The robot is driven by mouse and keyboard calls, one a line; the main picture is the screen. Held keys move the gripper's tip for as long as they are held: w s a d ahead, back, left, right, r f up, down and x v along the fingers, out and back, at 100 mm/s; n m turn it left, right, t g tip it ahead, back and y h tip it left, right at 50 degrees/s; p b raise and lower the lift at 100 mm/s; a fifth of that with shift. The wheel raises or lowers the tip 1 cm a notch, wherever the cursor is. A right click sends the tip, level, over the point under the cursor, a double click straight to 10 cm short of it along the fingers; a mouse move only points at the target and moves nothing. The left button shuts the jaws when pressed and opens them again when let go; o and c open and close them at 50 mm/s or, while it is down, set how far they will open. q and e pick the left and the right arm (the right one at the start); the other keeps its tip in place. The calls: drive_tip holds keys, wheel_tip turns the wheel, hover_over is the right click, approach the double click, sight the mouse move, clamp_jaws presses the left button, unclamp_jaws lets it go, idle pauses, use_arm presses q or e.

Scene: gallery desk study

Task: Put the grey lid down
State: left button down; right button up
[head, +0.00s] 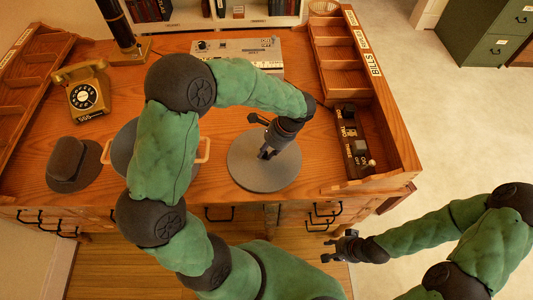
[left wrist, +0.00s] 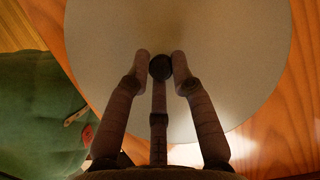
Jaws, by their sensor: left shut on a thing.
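The grey lid (head: 250,177) is a flat round disc at the front middle of the desk in the head view. It fills much of the left wrist view (left wrist: 220,45). My left gripper (head: 268,150) is over it, shut on its dark knob (left wrist: 160,67), which sits between the fingertips (left wrist: 160,62). Whether the lid touches the desk or hangs just above it, I cannot tell. A grey round pot (head: 122,150) with orange handles stands to the left, partly hidden by my left arm. My right gripper (head: 341,248) is open and empty, off the desk's front.
A dark hat (head: 73,165) and a gold telephone (head: 84,92) are at the left of the desk. A grey device (head: 240,55) stands at the back. A wooden organizer (head: 340,70) and a switch tray (head: 385,160) line the right side. Bare wood lies behind the lid.

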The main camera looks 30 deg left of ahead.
use_arm(q)
drive_tip(key=shift+f, duration=0.1)
drive_tip(key=c, duration=1.1)
unclamp_jaws()
drive_tip(key=shift+f, duration=0.15)
drive_tip(key=shift+o, duration=0.2)
drive_tip(key=p+v, duration=0.5)
drive_tip(key=v, duration=0.7)
